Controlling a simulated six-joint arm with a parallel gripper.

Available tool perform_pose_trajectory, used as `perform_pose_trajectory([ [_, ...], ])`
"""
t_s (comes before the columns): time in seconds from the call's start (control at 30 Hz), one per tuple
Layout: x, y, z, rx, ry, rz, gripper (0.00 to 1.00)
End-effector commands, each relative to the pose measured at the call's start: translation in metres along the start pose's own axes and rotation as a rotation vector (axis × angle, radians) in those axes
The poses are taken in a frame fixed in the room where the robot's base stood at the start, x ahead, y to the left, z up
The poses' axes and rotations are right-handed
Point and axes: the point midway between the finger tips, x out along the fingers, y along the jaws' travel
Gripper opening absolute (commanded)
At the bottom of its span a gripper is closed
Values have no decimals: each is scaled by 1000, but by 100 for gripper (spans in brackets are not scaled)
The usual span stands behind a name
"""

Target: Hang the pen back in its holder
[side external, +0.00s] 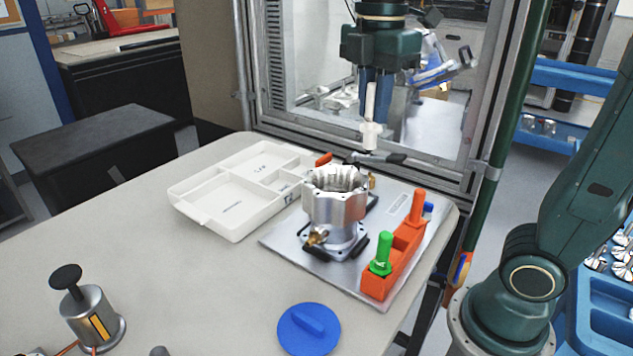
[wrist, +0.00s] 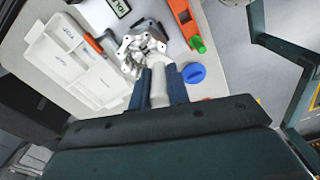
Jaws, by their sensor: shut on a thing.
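My gripper (side external: 376,112) points down above the far side of the metal plate, its blue fingers shut on a slim white pen (side external: 371,128). The pen hangs upright, clear of the table, with a wider collar low on its body. In the wrist view the white pen (wrist: 158,88) shows between the two blue fingers (wrist: 159,82). An orange holder (side external: 378,286) stands on the right side of the plate, to the right of and nearer than the pen. A green-topped piece (side external: 381,256) and an orange-topped piece (side external: 416,207) stand in it, with a blue piece (side external: 428,208) beside.
A machined housing (side external: 334,208) stands on the metal plate (side external: 290,240), below my gripper. A white compartment tray (side external: 207,222) lies to its left. A blue lid (side external: 309,333) and a metal plunger pot (side external: 93,318) are at the front. The table's middle is clear.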

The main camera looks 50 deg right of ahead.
Motion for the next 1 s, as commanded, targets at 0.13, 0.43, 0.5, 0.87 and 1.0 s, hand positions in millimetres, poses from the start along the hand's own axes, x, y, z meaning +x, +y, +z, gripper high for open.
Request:
perform_pose_trajectory([
  [0.13, 6, -5, 2, 0, 0, 1, 0],
  [0.43, 38, -31, 10, 0, 0, 0, 0],
  [0.5, 47, -38, 13, 0, -1, -1, 0],
  [0.87, 84, -67, 23, 0, 1, 0, 0],
  [1.0, 87, -70, 24, 0, 1, 1, 0],
])
